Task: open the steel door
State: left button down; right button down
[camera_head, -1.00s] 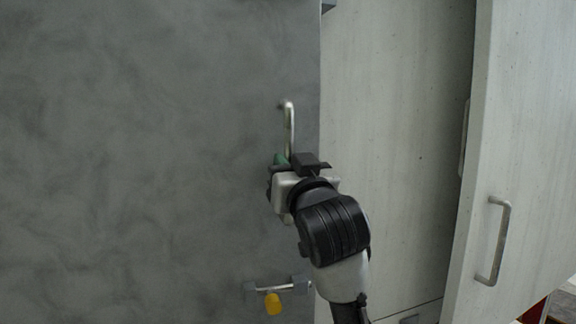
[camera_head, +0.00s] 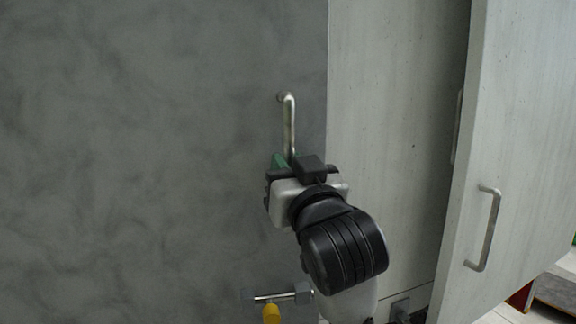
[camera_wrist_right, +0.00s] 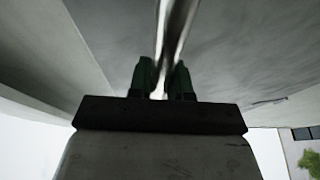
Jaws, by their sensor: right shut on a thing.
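The steel door (camera_head: 150,150) is a mottled grey panel filling the left of the head view. Its vertical bar handle (camera_head: 289,120) is near the door's right edge. My right gripper (camera_head: 287,162) is shut on the lower part of this handle, which also shows between the green fingertips in the right wrist view (camera_wrist_right: 176,35). The fingers (camera_wrist_right: 162,80) lie on either side of the bar. The gripper hides the handle's lower end in the head view. I cannot tell whether the door stands ajar. My left gripper is out of view.
Below the handle is a small horizontal metal latch (camera_head: 275,297) with a yellow tag (camera_head: 271,313). A pale panel (camera_head: 390,120) adjoins the steel door on the right. A pale door (camera_head: 530,120) with its own handle (camera_head: 485,228) stands angled further right, with floor beyond it.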

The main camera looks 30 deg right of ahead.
jog(key=shift+s, duration=0.1)
jog(key=shift+s+a, duration=0.2)
jog(key=s+a+b, duration=0.2)
jog(key=s+b, duration=0.1)
jog(key=s+a+b, duration=0.1)
jog(key=s+b, duration=0.1)
dwell(0.4)
